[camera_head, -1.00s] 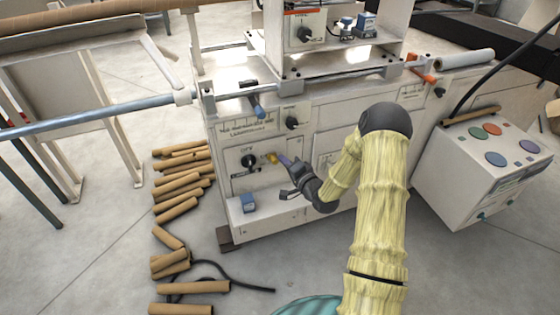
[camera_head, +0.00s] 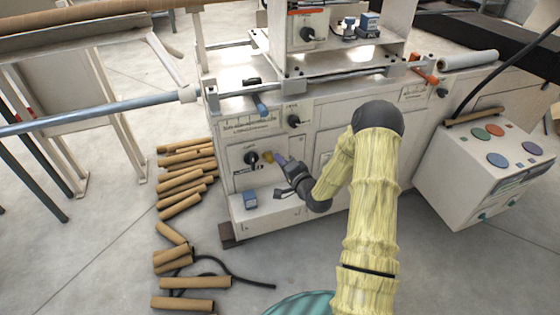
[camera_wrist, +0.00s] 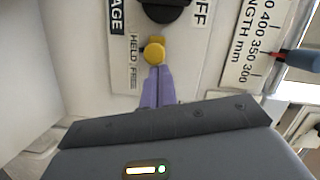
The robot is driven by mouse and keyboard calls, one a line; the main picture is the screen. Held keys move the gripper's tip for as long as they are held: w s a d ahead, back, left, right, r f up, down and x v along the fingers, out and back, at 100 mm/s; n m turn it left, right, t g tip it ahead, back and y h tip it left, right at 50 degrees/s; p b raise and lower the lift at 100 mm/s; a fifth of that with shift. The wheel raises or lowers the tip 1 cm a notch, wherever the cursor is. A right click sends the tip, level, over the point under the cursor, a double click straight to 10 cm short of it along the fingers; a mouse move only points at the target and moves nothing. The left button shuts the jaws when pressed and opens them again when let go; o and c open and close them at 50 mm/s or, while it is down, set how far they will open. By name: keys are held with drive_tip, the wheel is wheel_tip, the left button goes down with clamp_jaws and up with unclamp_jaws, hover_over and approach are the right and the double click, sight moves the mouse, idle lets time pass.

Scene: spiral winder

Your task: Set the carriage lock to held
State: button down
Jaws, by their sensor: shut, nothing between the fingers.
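The carriage lock is a small yellow knob (camera_wrist: 154,53) on the machine's cream panel, beside a label reading HELD and FREE (camera_wrist: 134,62). In the wrist view it sits level with the HELD end of the label. It also shows in the head view (camera_head: 267,157), just right of a black rotary knob (camera_head: 250,158). My gripper (camera_wrist: 156,72) has its purple fingers together, with the tips at the yellow knob's edge on the FREE side. They appear to touch it. Nothing is held between them. In the head view my gripper (camera_head: 279,160) reaches in from the right.
A length scale in mm (camera_wrist: 254,45) with a red pointer lies at the right of the wrist view. A ledge with a blue box (camera_head: 250,199) juts out below the panel. Cardboard tubes (camera_head: 185,183) litter the floor at left. A control box (camera_head: 490,165) stands at right.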

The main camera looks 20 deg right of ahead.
drive_tip(key=d, duration=0.1)
drive_tip(key=d+r, duration=0.1)
drive_tip(key=d+p, duration=0.1)
drive_tip(key=d, duration=0.1)
drive_tip(key=shift+d+r, duration=0.1)
drive_tip(key=shift+r, duration=0.15)
drive_tip(key=p+v, duration=0.1)
drive_tip(key=v, duration=0.8)
drive_tip(key=shift+s, duration=0.45)
drive_tip(key=shift+f, duration=0.1)
